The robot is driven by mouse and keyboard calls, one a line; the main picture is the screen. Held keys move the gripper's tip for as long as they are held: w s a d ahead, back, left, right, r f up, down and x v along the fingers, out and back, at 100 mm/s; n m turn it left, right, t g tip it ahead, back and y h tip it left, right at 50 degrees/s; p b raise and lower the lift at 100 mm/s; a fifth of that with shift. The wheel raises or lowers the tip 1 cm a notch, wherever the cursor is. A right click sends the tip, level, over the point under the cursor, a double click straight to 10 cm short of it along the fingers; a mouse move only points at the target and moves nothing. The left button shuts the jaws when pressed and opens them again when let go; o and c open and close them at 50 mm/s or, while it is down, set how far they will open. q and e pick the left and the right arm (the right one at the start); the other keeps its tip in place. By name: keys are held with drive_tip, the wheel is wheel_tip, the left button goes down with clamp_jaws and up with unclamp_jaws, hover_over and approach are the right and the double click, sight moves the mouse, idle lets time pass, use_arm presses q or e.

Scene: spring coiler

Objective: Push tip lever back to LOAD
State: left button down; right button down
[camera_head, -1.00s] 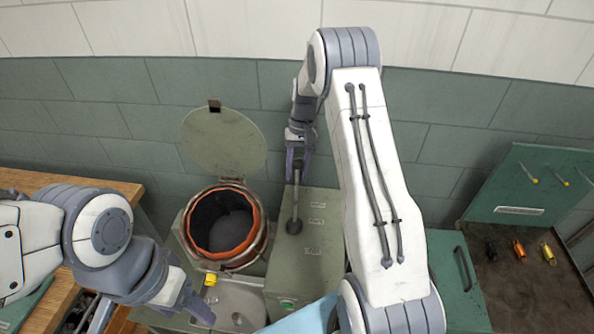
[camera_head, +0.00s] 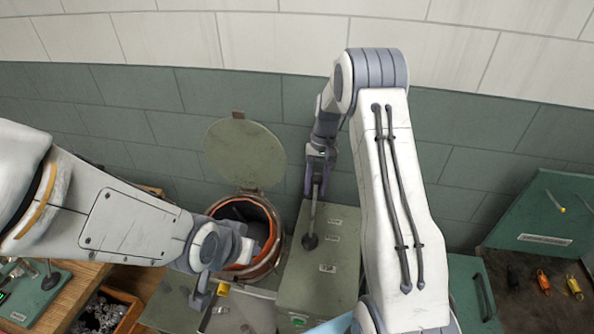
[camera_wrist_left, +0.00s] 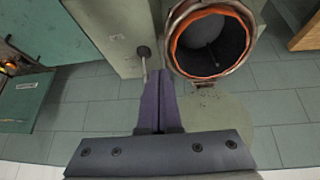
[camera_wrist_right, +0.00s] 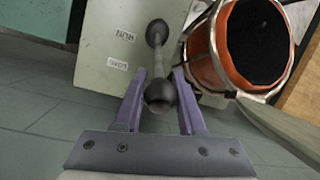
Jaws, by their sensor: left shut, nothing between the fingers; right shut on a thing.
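The tip lever (camera_head: 313,218) rises from a dark round boot on top of the grey-green box, beside the drum. My right gripper (camera_head: 318,178) is at its upper end. In the right wrist view the lever's dark ball knob (camera_wrist_right: 160,93) sits between the purple fingers of my right gripper (camera_wrist_right: 159,82), which are shut on it. Small white labels (camera_wrist_right: 117,64) lie beside the lever's base, too small to read surely.
The orange-rimmed drum (camera_head: 278,241) stands left of the box (camera_head: 325,275), its round lid (camera_head: 245,153) open behind it. My left forearm covers part of the drum. A green case (camera_head: 540,215) with small coloured items stands at the right; a wooden bench (camera_head: 75,285) is at the left.

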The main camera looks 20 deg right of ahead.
use_arm(q)
drive_tip(key=w+d+f+t+h, duration=0.35)
drive_tip(key=w+d, duration=0.25)
drive_tip(key=d, duration=0.2)
use_arm(e)
drive_tip(key=shift+s+a+f, duration=0.1)
drive_tip(key=shift+s+f, duration=0.15)
use_arm(q)
drive_tip(key=m+t+h, duration=0.1)
drive_tip(key=t+h, duration=0.2)
drive_tip(key=h, duration=0.1)
approach(315, 182)
drive_tip(key=x, duration=0.7)
